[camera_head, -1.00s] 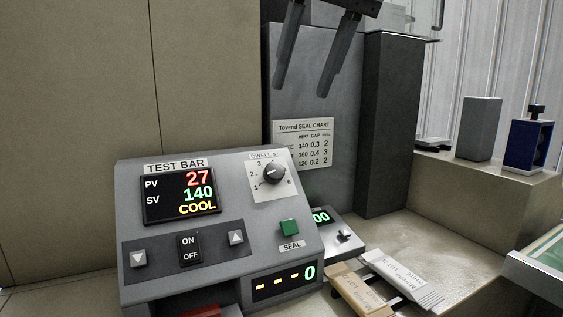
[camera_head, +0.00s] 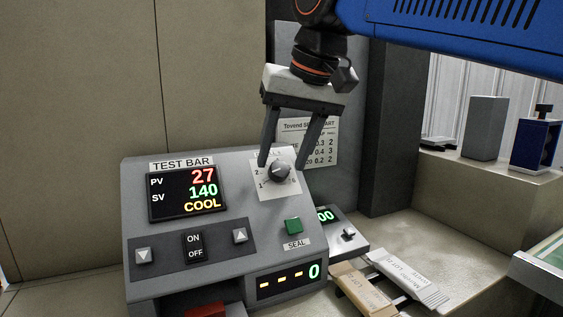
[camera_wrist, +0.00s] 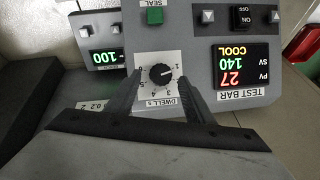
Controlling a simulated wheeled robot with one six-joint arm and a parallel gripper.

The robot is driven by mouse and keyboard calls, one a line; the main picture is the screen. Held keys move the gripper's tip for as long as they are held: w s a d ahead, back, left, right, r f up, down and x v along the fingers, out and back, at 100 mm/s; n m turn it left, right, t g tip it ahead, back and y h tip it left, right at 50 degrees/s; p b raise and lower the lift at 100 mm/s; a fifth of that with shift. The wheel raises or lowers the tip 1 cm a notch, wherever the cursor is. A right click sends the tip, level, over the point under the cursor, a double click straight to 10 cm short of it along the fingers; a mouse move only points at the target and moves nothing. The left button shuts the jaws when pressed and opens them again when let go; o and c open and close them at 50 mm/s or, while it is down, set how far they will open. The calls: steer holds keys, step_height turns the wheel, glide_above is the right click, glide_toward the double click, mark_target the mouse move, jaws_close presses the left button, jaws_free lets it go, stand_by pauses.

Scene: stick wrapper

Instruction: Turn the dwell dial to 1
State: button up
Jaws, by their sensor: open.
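The dwell dial (camera_head: 279,171) is a dark round knob on a white numbered plate, at the upper right of the grey test bar panel. It also shows in the wrist view (camera_wrist: 161,75), upside down, with its white pointer mark toward the picture's right; the exact number is too small to read surely. My gripper (camera_head: 282,166) points down at the dial, its two dark fingers open, one to each side of the knob. In the wrist view my gripper (camera_wrist: 160,79) likewise straddles the knob, with gaps showing between fingers and knob.
The panel display (camera_head: 187,191) reads PV 27, SV 140, COOL. A green seal button (camera_head: 293,226) sits below the dial, and an ON/OFF switch (camera_head: 194,246) to the left. A seal chart (camera_head: 320,142) hangs behind. Wrapper packets (camera_head: 409,279) lie to the right.

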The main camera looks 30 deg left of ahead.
steer(key=shift+x, duration=1.05)
steer(key=c, duration=1)
steer(key=shift+s+n, duration=0.1)
steer(key=shift+n, duration=0.6)
steer(key=shift+c, duration=0.2)
steer(key=o, duration=1)
steer(key=shift+o, duration=0.2)
steer(key=shift+r, duration=0.1)
steer(key=v, duration=1.7)
steer(key=shift+s+a+r, duration=0.2)
steer(key=shift+s+a, duration=0.05)
steer(key=shift+s, duration=0.1)
